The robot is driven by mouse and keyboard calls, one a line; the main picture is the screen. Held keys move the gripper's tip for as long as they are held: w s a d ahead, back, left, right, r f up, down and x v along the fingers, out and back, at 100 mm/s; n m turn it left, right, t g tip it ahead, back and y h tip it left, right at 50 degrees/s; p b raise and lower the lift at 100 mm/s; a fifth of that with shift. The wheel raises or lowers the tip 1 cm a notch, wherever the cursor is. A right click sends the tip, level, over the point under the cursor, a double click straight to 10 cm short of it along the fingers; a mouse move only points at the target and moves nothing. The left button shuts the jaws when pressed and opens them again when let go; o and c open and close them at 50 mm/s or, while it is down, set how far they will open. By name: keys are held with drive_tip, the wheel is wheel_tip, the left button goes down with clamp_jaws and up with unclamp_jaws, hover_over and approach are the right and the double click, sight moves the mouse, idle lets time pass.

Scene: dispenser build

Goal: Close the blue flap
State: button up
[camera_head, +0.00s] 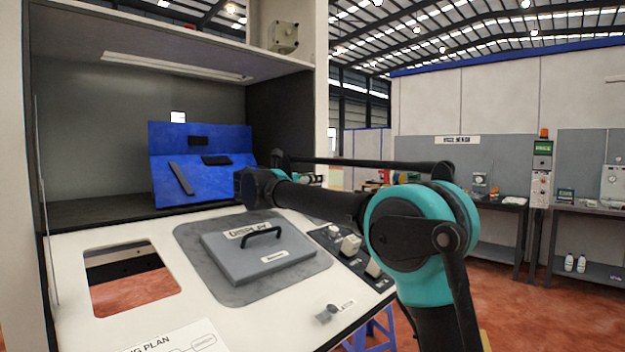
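A blue unit stands at the back of the cabinet's shelf. Its blue flap (222,135) looks raised, standing nearly upright behind a sloped blue front (212,181). A black pad (198,141) is on the upright part. A black bar (180,178) and a small black block (216,160) are on the sloped front. My arm reaches in from the right, and its dark end parts lie just right of the blue unit. They cover the unit's lower right corner. My gripper's fingers cannot be made out, nor whether anything touches the flap.
The cabinet's side walls and roof (170,30) enclose the shelf. In front, a white counter (160,225) holds a grey lid (262,262) with a black handle, a rectangular opening (130,278) and several small controls at right. Benches (580,206) stand farther right.

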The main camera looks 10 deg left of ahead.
clamp_jaws()
drive_tip(key=shift+s+d+m, duration=0.1)
drive_tip(key=shift+m, duration=0.3)
idle(0.6)
drive_tip(key=m, duration=0.1)
drive_tip(key=s+d+m, duration=0.1)
drive_tip(key=shift+m, duration=0.4)
drive_tip(key=m, duration=0.1)
drive_tip(key=d+m, duration=0.1)
drive_tip(key=m, duration=0.1)
drive_tip(key=shift+s+d+f+m, duration=0.15)
drive_tip(key=shift+s+f+m, duration=0.15)
drive_tip(key=shift+s, duration=0.1)
drive_tip(key=m, duration=0.2)
drive_tip(key=s+d+f+m, duration=0.1)
drive_tip(key=m, duration=0.1)
drive_tip(key=shift+d+f+m, duration=0.1)
drive_tip(key=shift+d+m, duration=0.05)
drive_tip(key=shift+m, duration=0.15)
drive_tip(key=m, duration=0.1)
drive_tip(key=f+m, duration=0.1)
drive_tip(key=m, duration=0.1)
drive_tip(key=f+m, duration=0.1)
drive_tip(key=m, duration=0.1)
drive_tip(key=shift+s+d, duration=0.3)
drive_tip(key=shift+d, duration=0.1)
drive_tip(key=shift+f+m, duration=0.1)
drive_tip(key=shift+m, duration=0.2)
